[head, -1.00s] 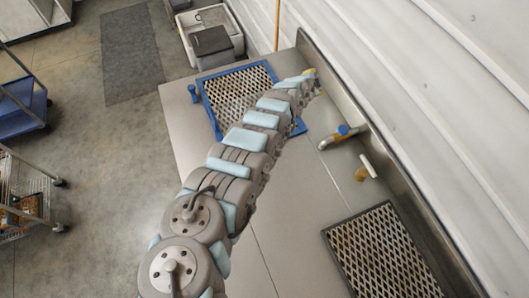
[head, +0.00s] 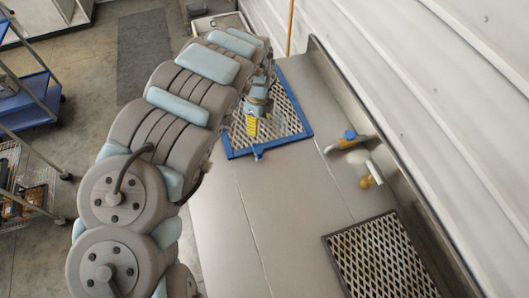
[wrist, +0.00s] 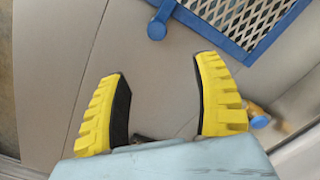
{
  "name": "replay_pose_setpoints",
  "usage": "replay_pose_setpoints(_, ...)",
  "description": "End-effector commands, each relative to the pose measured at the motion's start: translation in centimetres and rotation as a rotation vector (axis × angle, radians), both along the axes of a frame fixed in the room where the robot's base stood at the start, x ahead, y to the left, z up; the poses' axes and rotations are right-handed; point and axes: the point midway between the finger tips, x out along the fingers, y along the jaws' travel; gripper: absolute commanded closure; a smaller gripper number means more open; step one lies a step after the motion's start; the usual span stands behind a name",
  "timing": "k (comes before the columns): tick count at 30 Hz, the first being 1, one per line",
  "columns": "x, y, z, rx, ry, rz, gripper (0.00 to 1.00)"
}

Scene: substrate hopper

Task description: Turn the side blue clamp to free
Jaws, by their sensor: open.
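A blue-framed mesh screen (head: 295,118) lies on the grey bench. A blue clamp (head: 258,153) with a rounded end sits on its near edge. It also shows in the wrist view (wrist: 157,28), at the top centre beside the blue frame. I cannot tell if this is the side clamp; the frame's left side is hidden behind my arm in the head view. My gripper (head: 251,128) hangs over the screen in the head view, its yellow fingers pointing down. In the wrist view my gripper (wrist: 163,95) is open and empty, with the clamp beyond the gap between its fingers.
A second mesh panel (head: 382,260) lies at the near right. The bench between the screens is clear. A blue trolley (head: 30,100) stands on the floor at left.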

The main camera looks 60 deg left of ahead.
Motion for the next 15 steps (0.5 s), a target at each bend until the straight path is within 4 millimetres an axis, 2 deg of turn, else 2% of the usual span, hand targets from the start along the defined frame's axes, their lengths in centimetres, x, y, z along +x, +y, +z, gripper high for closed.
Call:
replay_pose_setpoints(4,-0.6,0.0,-0.6,-0.006,0.012,-0.001,0.34)
replay_pose_setpoints(10,-0.6,-0.2,-3.6,-0.010,0.012,-0.002,0.34)
replay_pose_setpoints(15,-0.5,-0.1,-4.8,-0.008,0.009,-0.002,0.34)
